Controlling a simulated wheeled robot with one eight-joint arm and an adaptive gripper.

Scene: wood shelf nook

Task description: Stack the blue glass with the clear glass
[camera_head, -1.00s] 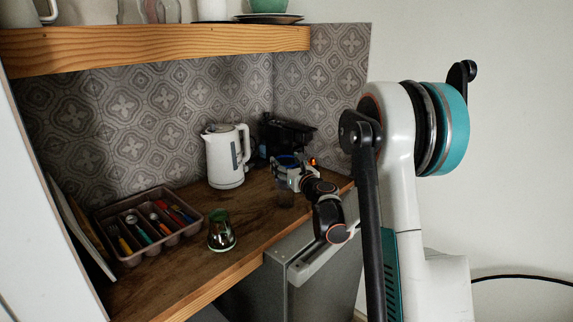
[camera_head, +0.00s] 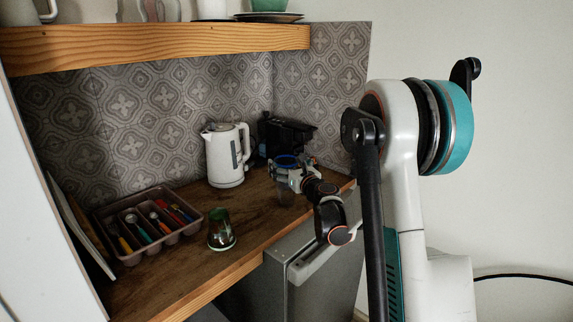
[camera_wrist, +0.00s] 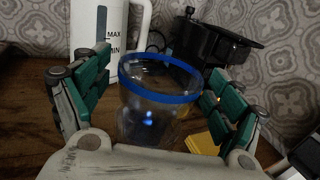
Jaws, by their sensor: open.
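A see-through glass with a blue rim (camera_wrist: 158,92) stands between the fingers of my gripper (camera_wrist: 160,65) in the wrist view. The fingers are spread on both sides of it, with gaps visible. In the head view its blue rim (camera_head: 285,159) shows at my gripper (camera_head: 291,172) near the right end of the counter. Clear glass walls (camera_head: 286,192) show below the gripper; I cannot tell whether this is a second glass nested with the blue-rimmed one. A green-tinted glass (camera_head: 221,230) stands apart, near the counter's front edge.
A white kettle (camera_head: 226,155) and a black appliance (camera_head: 287,134) stand behind the glass. A cutlery tray (camera_head: 130,259) is at the left of the wooden counter (camera_head: 255,222). A yellow object (camera_wrist: 202,143) lies close to the glass. A wooden shelf (camera_head: 150,43) hangs above.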

